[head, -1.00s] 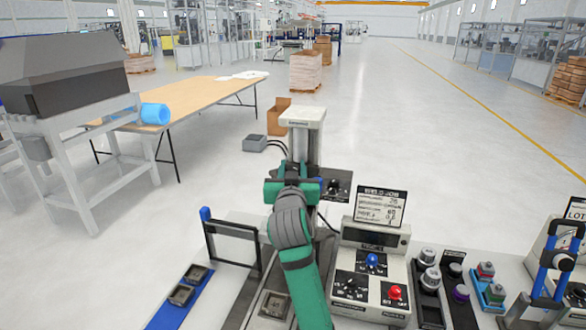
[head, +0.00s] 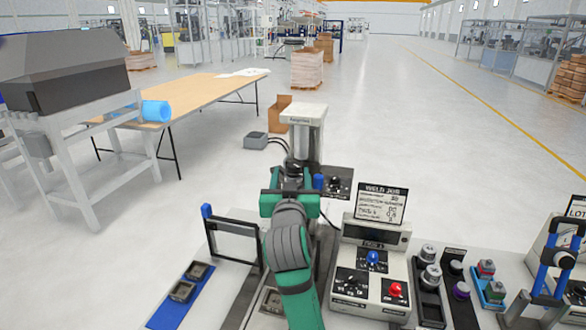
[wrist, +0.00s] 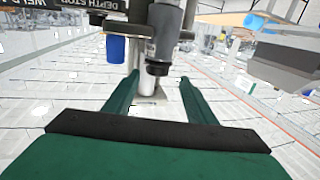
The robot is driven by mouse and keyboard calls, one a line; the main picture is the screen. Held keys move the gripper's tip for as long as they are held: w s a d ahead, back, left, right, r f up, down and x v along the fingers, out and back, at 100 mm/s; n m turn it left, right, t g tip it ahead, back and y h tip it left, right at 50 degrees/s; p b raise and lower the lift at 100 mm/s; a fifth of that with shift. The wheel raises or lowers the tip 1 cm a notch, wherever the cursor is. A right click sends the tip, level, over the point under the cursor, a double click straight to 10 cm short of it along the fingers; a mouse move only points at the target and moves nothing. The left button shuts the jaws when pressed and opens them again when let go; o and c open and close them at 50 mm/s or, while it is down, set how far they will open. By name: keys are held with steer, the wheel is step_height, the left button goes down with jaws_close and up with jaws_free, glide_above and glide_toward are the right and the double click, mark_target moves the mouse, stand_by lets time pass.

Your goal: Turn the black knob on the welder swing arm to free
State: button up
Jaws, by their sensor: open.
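The welder (head: 308,124) is a light grey column with a pale top, standing at the back of the bench in the head view. My green gripper (head: 291,178) is in front of it and hides its lower part. In the wrist view my gripper (wrist: 159,80) is open, with one finger on each side of a dark upright cylinder with a black collar (wrist: 158,67). Its lower tip is pale, and nothing is visibly gripped. A small black knob (head: 335,183) sits on a dark plate right of the column. I cannot tell which black part is the swing arm's knob.
A blue cylinder (wrist: 115,48) hangs left of the dark one, below a "DEPTH STOP" label (wrist: 112,5). A control box (head: 370,266) with blue and red knobs stands right of my arm. A black frame (head: 233,242) and blue tray (head: 168,312) are left.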

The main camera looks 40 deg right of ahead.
steer(key=shift+v, duration=2.3)
